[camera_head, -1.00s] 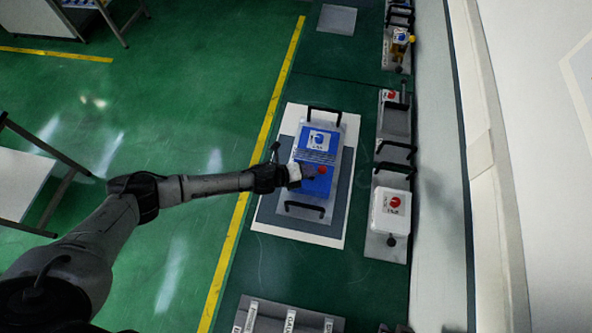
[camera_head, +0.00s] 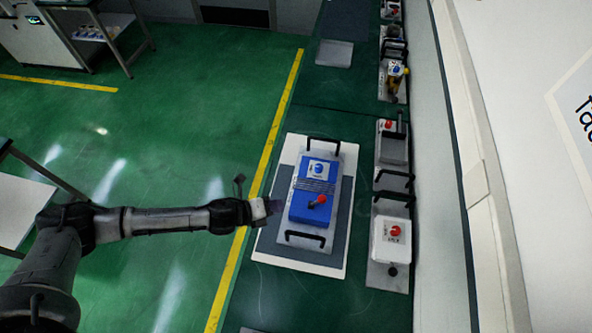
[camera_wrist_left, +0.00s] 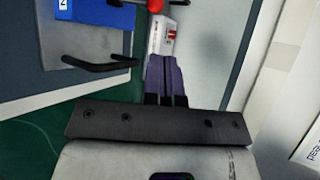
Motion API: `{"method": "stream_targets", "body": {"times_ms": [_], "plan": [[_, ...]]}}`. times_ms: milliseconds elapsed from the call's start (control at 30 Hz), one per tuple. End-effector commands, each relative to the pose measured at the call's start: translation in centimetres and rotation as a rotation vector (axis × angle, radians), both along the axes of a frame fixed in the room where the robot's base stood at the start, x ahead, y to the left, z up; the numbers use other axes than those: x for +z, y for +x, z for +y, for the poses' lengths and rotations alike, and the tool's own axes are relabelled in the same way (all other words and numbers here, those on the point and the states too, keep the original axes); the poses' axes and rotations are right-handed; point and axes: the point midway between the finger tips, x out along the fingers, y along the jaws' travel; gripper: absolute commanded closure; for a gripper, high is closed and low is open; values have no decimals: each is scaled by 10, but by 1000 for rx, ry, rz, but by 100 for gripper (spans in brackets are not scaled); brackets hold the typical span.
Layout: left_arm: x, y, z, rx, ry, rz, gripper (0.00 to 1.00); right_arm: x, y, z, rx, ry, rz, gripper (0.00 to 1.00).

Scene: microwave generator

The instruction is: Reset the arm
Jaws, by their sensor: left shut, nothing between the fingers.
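My left gripper (camera_head: 274,207) reaches in from the left in the head view. It is shut and empty, beside the left edge of the blue box and apart from it. Its closed purple fingers (camera_wrist_left: 166,80) also show in the left wrist view. The blue box (camera_head: 313,190) has a blue knob near its far end and a red knob (camera_head: 318,201) near its front end. It is fixed on a grey plate with black handles (camera_head: 300,236). My right gripper is not in view.
A white box with a red knob (camera_head: 391,240) stands to the right, with more boxes and handles in a row behind it. A pale wall is at the right. The green floor (camera_head: 165,165) left of the yellow line is open. A white table (camera_head: 25,205) stands at far left.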

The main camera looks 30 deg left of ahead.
Motion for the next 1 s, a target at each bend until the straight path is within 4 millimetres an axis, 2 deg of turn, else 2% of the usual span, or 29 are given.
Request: {"method": "stream_targets", "body": {"times_ms": [400, 467, 567, 667, 767, 800, 900, 1000], "plan": [[0, 0, 3, 50, -46, 48, 100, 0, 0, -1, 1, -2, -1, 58], [-5, 3, 12, 140, -62, 100, 100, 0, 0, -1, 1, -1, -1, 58], [-16, 8, 36, 364, -78, 200, 100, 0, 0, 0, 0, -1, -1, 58], [-14, 5, 52, 592, -114, 271, 100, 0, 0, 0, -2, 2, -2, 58], [12, 12, 66, 804, -188, 284, 100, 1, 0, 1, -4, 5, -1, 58], [27, 16, 66, 876, -233, 281, 100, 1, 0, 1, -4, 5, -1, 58], [66, 24, 58, 1035, -374, 276, 100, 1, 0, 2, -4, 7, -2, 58], [100, 16, 41, 1179, -541, 317, 100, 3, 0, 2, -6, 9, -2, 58]]}}
